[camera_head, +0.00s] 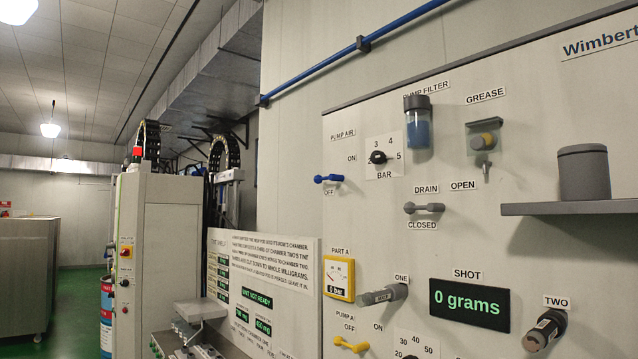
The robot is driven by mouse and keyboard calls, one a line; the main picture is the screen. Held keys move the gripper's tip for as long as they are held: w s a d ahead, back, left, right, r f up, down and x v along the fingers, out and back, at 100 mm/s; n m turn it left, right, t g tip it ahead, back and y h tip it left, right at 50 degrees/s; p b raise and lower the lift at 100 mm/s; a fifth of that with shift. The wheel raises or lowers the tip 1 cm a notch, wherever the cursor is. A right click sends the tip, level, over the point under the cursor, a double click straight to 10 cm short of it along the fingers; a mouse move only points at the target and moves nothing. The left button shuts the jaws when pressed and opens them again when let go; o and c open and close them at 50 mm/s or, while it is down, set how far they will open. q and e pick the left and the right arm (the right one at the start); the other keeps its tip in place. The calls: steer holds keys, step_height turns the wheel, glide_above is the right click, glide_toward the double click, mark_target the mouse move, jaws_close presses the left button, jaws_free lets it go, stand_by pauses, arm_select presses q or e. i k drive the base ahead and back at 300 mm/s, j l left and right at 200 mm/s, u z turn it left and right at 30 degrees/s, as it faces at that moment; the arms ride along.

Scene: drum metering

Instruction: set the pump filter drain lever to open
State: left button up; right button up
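The drain lever (424,208) is a small grey lever on the white wall panel, right of centre. It lies about level, with a rounded knob at its left end. The DRAIN label (426,189) is just above it, the OPEN label (463,185) is up and to its right, and the CLOSED label (422,225) is just below. From this angle I cannot tell for sure which label the lever is set to. The pump filter (418,127), a clear bowl with blue inside and a dark cap, is mounted above the lever. Neither of my grippers shows.
A blue pump air lever (328,179) and a black bar knob (378,157) are left of the filter. The grease fitting (485,142) and a grey shelf (570,208) with a grey canister (584,172) stick out at right. The handle labelled ONE (385,295) sticks out below.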

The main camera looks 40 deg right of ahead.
mark_target(409, 207)
steer(key=z, duration=1.6)
